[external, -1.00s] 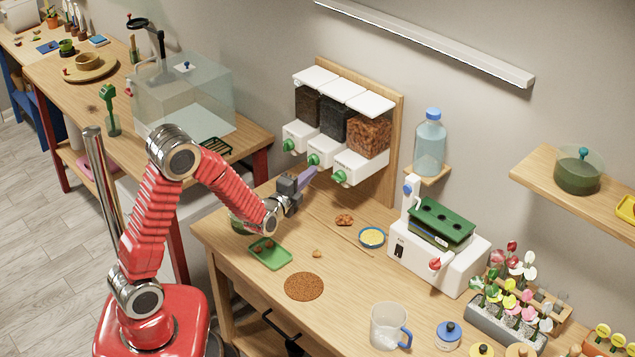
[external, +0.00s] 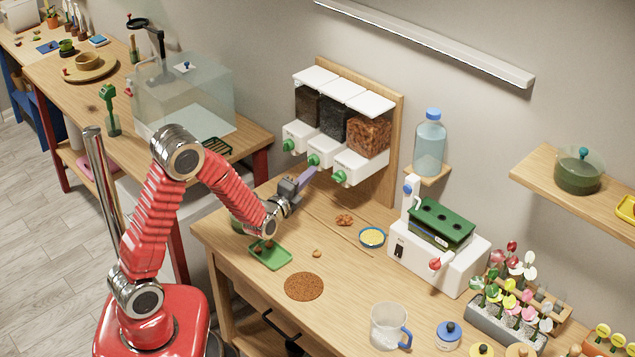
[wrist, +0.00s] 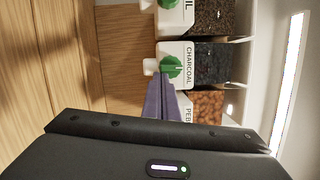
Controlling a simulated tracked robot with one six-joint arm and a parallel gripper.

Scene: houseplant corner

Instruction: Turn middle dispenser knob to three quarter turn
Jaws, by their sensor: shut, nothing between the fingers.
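Three dispensers hang in a row on a wooden back panel. The middle dispenser (external: 336,120) holds dark charcoal. Its green knob (external: 313,160) sits on the front of a white base; it also shows in the wrist view as a green knob (wrist: 170,67) beside the label "CHARCOAL". How far the knob is turned I cannot tell. My gripper (external: 313,170) is shut and empty, its purple fingers pointing up at this knob. In the wrist view my fingertips (wrist: 161,80) are right by the knob's edge; whether they touch it I cannot tell.
The left dispenser's knob (external: 289,145) and the pebble dispenser's knob (external: 340,177) are close on either side. Below lie a green tray (external: 270,258), a brown round mat (external: 304,287) and a small blue bowl (external: 372,237). A water bottle (external: 430,143) stands right.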

